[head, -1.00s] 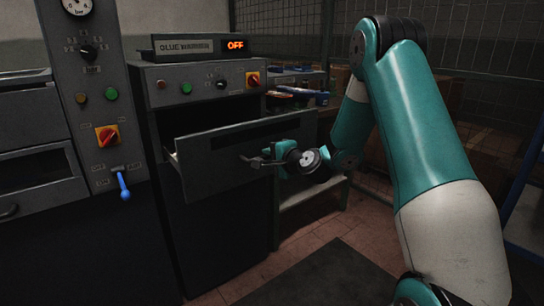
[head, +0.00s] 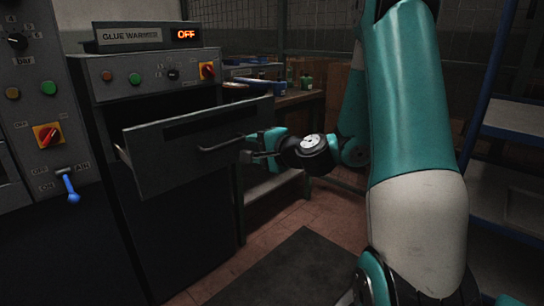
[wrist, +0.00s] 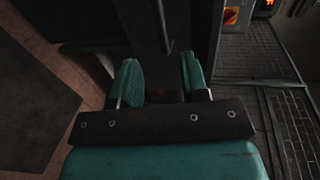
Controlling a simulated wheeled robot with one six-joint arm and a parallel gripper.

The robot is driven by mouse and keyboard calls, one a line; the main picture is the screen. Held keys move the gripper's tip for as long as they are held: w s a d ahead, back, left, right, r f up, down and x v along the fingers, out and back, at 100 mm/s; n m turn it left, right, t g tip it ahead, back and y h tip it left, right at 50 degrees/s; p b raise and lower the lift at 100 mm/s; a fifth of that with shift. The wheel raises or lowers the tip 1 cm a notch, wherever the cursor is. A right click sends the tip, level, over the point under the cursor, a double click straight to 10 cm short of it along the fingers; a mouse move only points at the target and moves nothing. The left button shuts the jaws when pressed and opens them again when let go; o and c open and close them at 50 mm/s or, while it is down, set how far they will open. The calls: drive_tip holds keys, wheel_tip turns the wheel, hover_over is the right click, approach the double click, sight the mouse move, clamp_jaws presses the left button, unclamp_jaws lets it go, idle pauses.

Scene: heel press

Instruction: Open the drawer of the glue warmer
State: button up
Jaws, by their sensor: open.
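The bar handle (head: 218,146) is on the drawer front. My gripper (head: 246,150) is open at the right end of the handle. In the wrist view the handle (wrist: 162,25) runs up from just beyond the gap between the fingertips (wrist: 157,62); nothing is clamped. Exact contact with the handle cannot be told.
A machine panel with a blue lever (head: 70,188) stands left of the warmer. A bench (head: 298,97) with small containers is behind on the right. A blue-framed shelf (head: 512,118) stands far right. A dark mat (head: 295,270) lies on the clear tiled floor.

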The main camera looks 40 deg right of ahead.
drive_tip(key=shift+b+v, duration=2.8)
drive_tip(key=shift+b, duration=1.05)
